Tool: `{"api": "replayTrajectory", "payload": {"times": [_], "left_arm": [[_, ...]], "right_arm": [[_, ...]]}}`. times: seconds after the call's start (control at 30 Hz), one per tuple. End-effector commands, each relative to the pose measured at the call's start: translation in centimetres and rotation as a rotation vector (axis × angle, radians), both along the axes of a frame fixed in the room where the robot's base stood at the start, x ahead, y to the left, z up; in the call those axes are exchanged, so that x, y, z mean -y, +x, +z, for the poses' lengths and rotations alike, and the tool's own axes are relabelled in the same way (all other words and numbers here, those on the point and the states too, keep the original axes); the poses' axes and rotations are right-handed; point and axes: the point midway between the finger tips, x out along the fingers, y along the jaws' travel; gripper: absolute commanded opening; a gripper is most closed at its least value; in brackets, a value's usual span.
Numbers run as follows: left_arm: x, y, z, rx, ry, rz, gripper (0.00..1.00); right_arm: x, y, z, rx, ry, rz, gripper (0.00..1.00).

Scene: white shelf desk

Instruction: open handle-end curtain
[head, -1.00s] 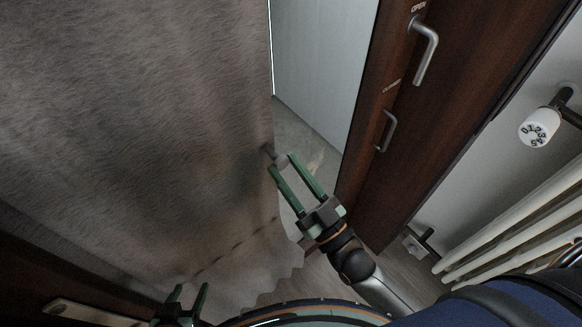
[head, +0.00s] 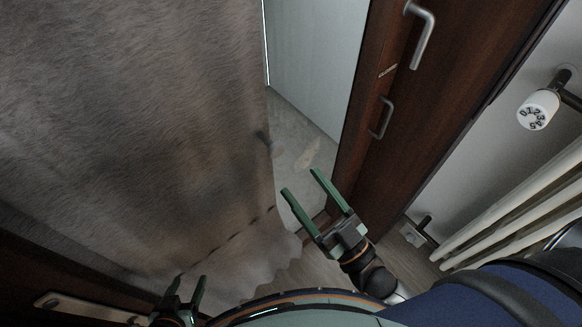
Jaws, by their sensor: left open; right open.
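A large grey-brown curtain (head: 130,120) hangs across the left half of the head view. A small dark grey piece (head: 263,137) shows at its right edge, possibly its handle. A gap shows between this edge and a dark wood panel on the right. My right gripper (head: 300,180) is open and empty, right of and below the curtain's edge, apart from the dark grey piece. My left gripper (head: 190,278) is open at the bottom, in front of the curtain's lower part; no held thing shows in it.
The dark wood panel (head: 440,110) carries a large metal handle (head: 424,38) and a smaller one (head: 383,118). Right of it are a white radiator (head: 515,215) and its numbered knob (head: 538,110). Pale floor shows through the gap.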

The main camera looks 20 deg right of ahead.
Motion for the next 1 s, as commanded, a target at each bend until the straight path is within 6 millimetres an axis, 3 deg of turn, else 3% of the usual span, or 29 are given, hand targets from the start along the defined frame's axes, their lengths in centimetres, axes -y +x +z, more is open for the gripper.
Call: {"api": "replayTrajectory", "payload": {"times": [0.13,0.33,1.0], "left_arm": [[0.0,0.0,-0.8,0.0,0.0,0.0,0.65],[0.0,0.0,-1.1,0.0,0.0,0.0,0.65],[0.0,0.0,-1.0,0.0,0.0,0.0,0.65]], "right_arm": [[1.1,-2.6,-1.4,-0.003,-0.001,0.0,0.71],[1.8,-4.4,-2.0,0.0,0.0,0.0,0.71],[1.9,-4.5,-2.2,-0.008,-0.004,-0.001,0.71]]}}
